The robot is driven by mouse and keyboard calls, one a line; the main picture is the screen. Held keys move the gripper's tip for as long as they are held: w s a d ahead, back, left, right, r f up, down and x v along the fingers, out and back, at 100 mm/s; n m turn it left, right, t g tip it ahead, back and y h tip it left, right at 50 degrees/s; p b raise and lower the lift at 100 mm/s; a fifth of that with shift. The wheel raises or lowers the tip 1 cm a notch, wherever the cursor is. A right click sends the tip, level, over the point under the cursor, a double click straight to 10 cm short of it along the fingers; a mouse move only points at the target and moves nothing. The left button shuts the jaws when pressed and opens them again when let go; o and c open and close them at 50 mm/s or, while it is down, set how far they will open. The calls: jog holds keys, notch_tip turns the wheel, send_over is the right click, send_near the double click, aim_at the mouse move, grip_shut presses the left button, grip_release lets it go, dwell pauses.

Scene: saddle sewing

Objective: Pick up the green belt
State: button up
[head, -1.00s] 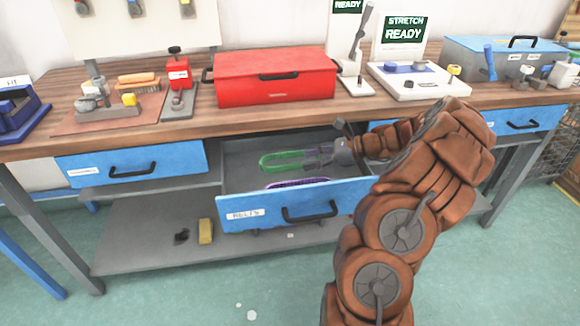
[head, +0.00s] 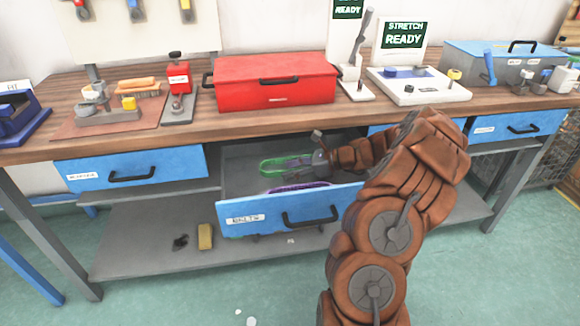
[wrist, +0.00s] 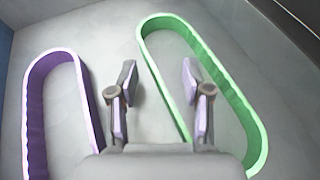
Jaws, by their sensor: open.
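The green belt (head: 283,165) lies as a long loop in the open drawer labelled BELTS (head: 262,212). It also shows in the wrist view (wrist: 222,82), running from top middle to lower right. My gripper (wrist: 158,80) is open above the drawer floor. One side of the green belt passes between its fingers in the wrist view, and its right finger appears over the inside of the loop. I cannot tell its height above the belt. In the head view my gripper (head: 309,162) is inside the drawer, hiding the belt's right end.
A purple belt (wrist: 72,62) lies left of the green belt in the wrist view. The drawer's walls surround both belts. Above stands the workbench (head: 240,120) with a red toolbox (head: 275,85) near its front edge. Closed blue drawers (head: 130,167) flank the open one.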

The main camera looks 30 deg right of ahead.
jog(key=shift+c, duration=0.3)
grip_shut()
jog(key=shift+r, duration=0.1)
dwell(0.4)
jog(key=shift+r, duration=0.25)
notch_tip(320, 180, up, 7)
jog(key=shift+s+d+f+p, duration=0.1)
jog(key=shift+p, duration=0.3)
jog(key=s+d, duration=1.2)
jog(key=shift+s+d+f, duration=0.25)
jog(key=shift+d, duration=0.1)
